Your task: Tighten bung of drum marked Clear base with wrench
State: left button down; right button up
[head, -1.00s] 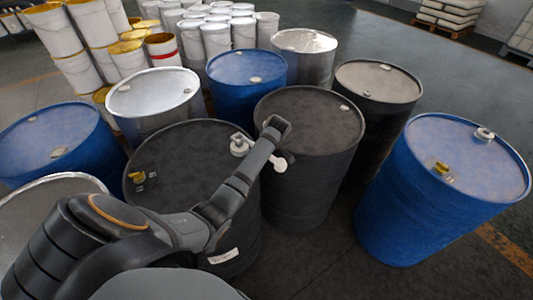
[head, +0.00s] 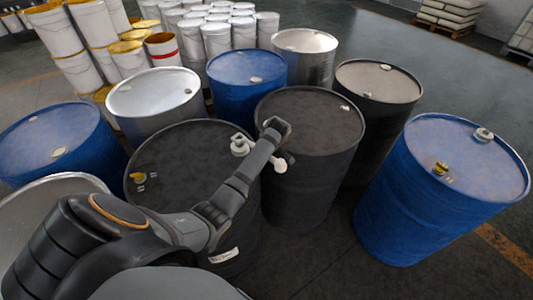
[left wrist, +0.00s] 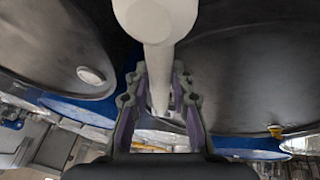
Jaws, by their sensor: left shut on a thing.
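A black drum (head: 190,170) stands front centre with a pale label (head: 223,256) low on its side, too small to read. On its lid are a yellow bung (head: 138,177) and a white fitting (head: 240,144) near the right rim. My left gripper (head: 276,126) is above the gap between this drum and the black drum behind it. It is shut on a white tool, whose pale end (head: 282,163) shows below my arm. In the left wrist view the tool's white shaft (left wrist: 160,65) runs between the fingers. I cannot tell whether the tool touches the white fitting. My right gripper is out of view.
A second black drum (head: 310,175) stands close behind to the right. A blue drum (head: 440,205) with yellow and white bungs stands at the right. Other blue, black and silver drums crowd the left and back, with white pails (head: 75,65) behind. Floor is free at far right.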

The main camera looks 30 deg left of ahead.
pick_arm(q)
jog(key=shift+f, duration=0.6)
dwell(0.3)
jog(key=shift+f, duration=0.1)
jog(key=shift+f+b, duration=0.5)
jog(key=shift+f, duration=0.7)
dwell(0.5)
